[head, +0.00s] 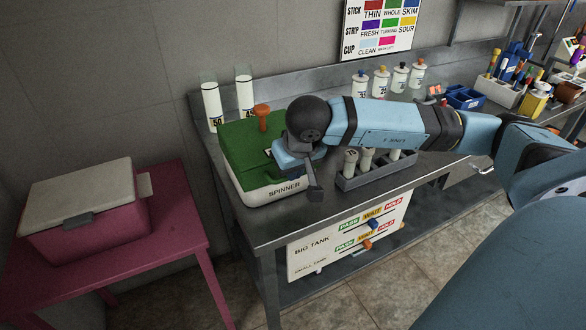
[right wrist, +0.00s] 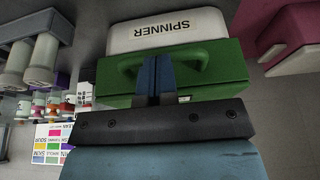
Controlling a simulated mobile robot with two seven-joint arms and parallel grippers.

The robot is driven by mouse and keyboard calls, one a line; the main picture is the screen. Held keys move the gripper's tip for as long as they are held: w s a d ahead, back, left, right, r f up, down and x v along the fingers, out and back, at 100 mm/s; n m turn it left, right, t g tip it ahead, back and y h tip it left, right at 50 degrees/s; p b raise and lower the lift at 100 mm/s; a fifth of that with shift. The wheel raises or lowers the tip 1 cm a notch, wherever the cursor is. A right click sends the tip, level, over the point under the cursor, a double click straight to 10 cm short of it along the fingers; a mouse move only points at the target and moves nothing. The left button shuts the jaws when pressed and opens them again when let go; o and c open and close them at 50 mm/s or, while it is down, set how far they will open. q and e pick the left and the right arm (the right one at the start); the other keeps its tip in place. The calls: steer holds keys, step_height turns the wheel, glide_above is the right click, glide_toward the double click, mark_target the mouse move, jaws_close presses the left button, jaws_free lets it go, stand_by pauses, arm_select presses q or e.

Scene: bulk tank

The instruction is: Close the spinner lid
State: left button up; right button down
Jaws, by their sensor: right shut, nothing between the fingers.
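The spinner is a white box (head: 268,193) with a green lid (head: 240,140), at the left end of the steel counter. The lid lies low over the white base. I cannot tell whether it sits fully flush, since my right gripper hides part of its front. In the right wrist view the green lid (right wrist: 215,75) shows with a green handle, and the white base (right wrist: 165,32) beyond it. My right gripper (head: 288,164) is shut and empty at the lid's front right; its blue fingers (right wrist: 157,62) overlap the lid in the wrist view, contact unclear. My left gripper is not seen.
An orange knob (head: 262,112) stands at the lid's back. Two white cylinders (head: 212,105) stand behind the spinner. A grey rack (head: 375,172) with white vials is just right of it. A pink cooler (head: 85,215) sits on a pink table at the left.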

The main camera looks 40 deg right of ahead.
steer(key=shift+s+f, duration=0.1)
steer(key=r, duration=0.1)
steer(key=r+p, duration=0.1)
steer(key=r, duration=0.1)
steer(key=r+p, duration=0.1)
steer(key=r, duration=0.1)
steer(key=shift+w+d, duration=0.1)
steer(key=shift+w, duration=0.25)
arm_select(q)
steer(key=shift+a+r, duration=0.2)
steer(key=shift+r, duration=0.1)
arm_select(e)
steer(key=s+a+r, duration=0.1)
steer(key=s+r, duration=0.4)
steer(key=r, duration=0.2)
steer(key=shift+s+a+r, duration=0.15)
steer(key=shift+r, duration=0.1)
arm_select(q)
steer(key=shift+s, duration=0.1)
